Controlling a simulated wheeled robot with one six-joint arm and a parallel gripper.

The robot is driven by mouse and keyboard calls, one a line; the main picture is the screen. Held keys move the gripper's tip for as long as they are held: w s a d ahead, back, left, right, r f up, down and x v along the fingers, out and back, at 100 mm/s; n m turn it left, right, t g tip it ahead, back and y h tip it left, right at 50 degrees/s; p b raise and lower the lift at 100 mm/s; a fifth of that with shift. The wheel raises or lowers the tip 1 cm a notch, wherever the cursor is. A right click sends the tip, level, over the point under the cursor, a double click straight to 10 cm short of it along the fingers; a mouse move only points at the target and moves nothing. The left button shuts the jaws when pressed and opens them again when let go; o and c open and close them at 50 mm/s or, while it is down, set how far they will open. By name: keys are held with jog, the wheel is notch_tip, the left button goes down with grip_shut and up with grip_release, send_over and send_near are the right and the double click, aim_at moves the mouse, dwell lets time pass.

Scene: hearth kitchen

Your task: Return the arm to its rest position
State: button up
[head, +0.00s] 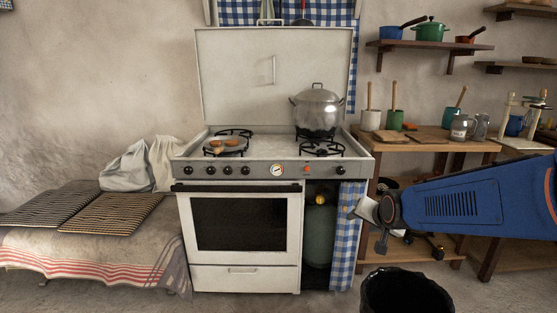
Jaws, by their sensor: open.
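My arm (465,204) is blue and reaches in from the right edge of the head view. My gripper (372,226) is at its left end, in front of the right side of the stove (240,273). The gripper is open, with nothing seen between its fingers. It is seen in front of the blue checked curtain's right edge and the wooden table's lower part. My arm hides part of the table's shelf and legs.
A black bin (404,296) stands on the floor below my gripper. A wooden table (430,141) with mugs and mortars is behind my arm. A silver pot (316,108) and a pan (226,147) sit on the stove. Racks (110,212) lie on a cloth-covered bench at left.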

jog(key=s+d+n+g, duration=0.1)
jog(key=s+n+g, duration=0.1)
jog(key=s, duration=1.4)
jog(key=s+d+f+n+g, duration=0.1)
jog(key=s+d+n+g, duration=0.1)
jog(key=s, duration=1.4)
jog(key=shift+s+d+f+n+g+h, duration=0.3)
jog(key=shift+n+g, duration=0.3)
jog(key=shift+n, duration=0.2)
